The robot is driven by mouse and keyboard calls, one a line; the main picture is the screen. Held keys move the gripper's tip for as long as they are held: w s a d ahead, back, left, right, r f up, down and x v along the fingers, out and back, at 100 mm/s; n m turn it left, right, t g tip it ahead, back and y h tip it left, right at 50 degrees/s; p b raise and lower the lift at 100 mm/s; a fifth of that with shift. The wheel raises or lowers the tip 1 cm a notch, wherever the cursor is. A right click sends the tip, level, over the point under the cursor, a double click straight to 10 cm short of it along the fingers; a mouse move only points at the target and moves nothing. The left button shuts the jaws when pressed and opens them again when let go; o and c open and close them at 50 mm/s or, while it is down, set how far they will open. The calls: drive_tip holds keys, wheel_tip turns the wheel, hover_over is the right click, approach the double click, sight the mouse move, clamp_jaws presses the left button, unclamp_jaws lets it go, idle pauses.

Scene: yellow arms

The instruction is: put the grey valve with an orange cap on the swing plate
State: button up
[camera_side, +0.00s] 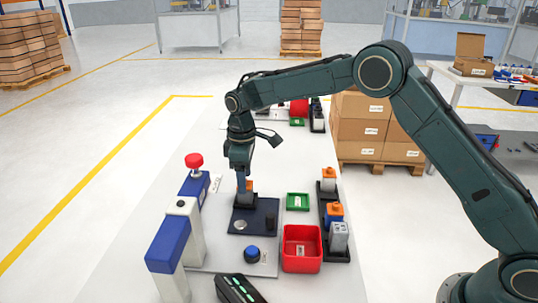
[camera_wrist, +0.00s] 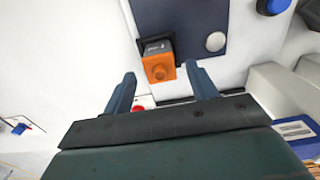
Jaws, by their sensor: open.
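A valve with an orange cap (camera_wrist: 160,70) and a dark grey, labelled body stands in a dark holder at the edge of the dark blue plate (camera_wrist: 180,14). In the side view its orange cap (camera_side: 249,186) shows just below my gripper (camera_side: 243,180). The valve's lower body is mostly hidden.
A black rack (camera_side: 337,257) at the right holds valves: a pale orange-capped one (camera_side: 328,180), a blue orange-capped one (camera_side: 335,213) and a grey one (camera_side: 339,236). A red bin (camera_side: 302,262) and green tray (camera_side: 297,202) stand nearby. A blue-white frame (camera_side: 168,245) stands left.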

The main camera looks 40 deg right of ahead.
wheel_tip(320, 180, up, 8)
drive_tip(key=shift+f, duration=0.15)
idle(0.5)
drive_tip(key=s+d+r+m+t, duration=0.15)
drive_tip(key=s+d+r, duration=0.25)
drive_tip(key=s+r, duration=0.4)
drive_tip(key=s+d+r+m+t, duration=0.1)
drive_tip(key=s+d+r+m, duration=0.25)
drive_tip(key=s+r, duration=0.45)
drive_tip(key=s+d+f+m+t, duration=0.1)
drive_tip(key=s+d+f+m, duration=0.1)
drive_tip(key=s, duration=0.9)
drive_tip(key=s+d+f+m+t, duration=0.2)
drive_tip(key=s+f, duration=0.2)
drive_tip(key=s, duration=0.7)
drive_tip(key=shift+s+d, duration=0.25)
drive_tip(key=shift+s, duration=0.15)
